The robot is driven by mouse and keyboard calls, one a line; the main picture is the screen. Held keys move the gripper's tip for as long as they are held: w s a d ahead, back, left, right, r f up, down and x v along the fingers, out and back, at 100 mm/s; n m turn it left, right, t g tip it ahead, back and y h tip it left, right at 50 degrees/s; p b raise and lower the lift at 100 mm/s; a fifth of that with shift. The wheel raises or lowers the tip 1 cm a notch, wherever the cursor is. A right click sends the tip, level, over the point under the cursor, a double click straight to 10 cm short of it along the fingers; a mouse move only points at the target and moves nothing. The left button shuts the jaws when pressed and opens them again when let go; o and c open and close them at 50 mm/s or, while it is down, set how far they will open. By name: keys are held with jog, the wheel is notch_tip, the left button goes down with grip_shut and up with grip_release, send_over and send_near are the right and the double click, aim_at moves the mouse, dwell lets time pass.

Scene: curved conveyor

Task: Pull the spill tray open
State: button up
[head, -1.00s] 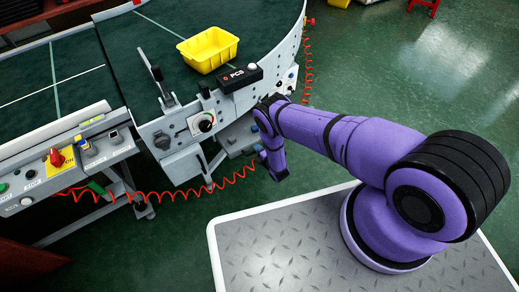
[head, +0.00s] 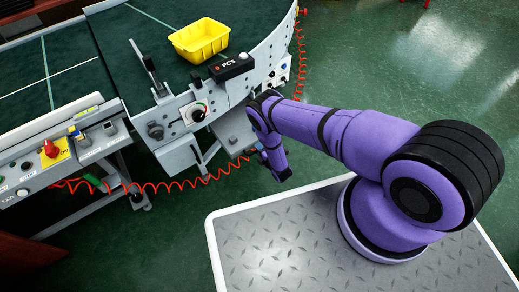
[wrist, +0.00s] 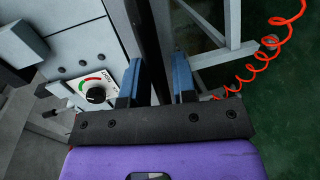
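My gripper (wrist: 159,78) shows two blue fingers set apart, with a dark upright bar or edge seen in the gap between them. I cannot tell whether either finger touches it. In the head view my gripper (head: 274,164) hangs low beside the conveyor's outer side, its fingertips hidden by the arm. A grey tray-like part (head: 233,130) sticks out under the conveyor's edge, just left of my wrist. It may be the spill tray, but my arm partly covers that area and no handle is clear.
The curved conveyor (head: 130,50) carries a yellow bin (head: 201,40) and a black PCS box (head: 231,66). A dial (head: 197,113) sits on its side, and also shows in the wrist view (wrist: 96,95). A red coiled cable (head: 185,184) runs near the floor.

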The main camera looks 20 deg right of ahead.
jog(key=shift+o, duration=0.7)
jog(key=v, duration=1)
jog(key=shift+s, duration=0.35)
jog(key=shift+s+d, duration=0.1)
jog(key=shift+d, duration=0.05)
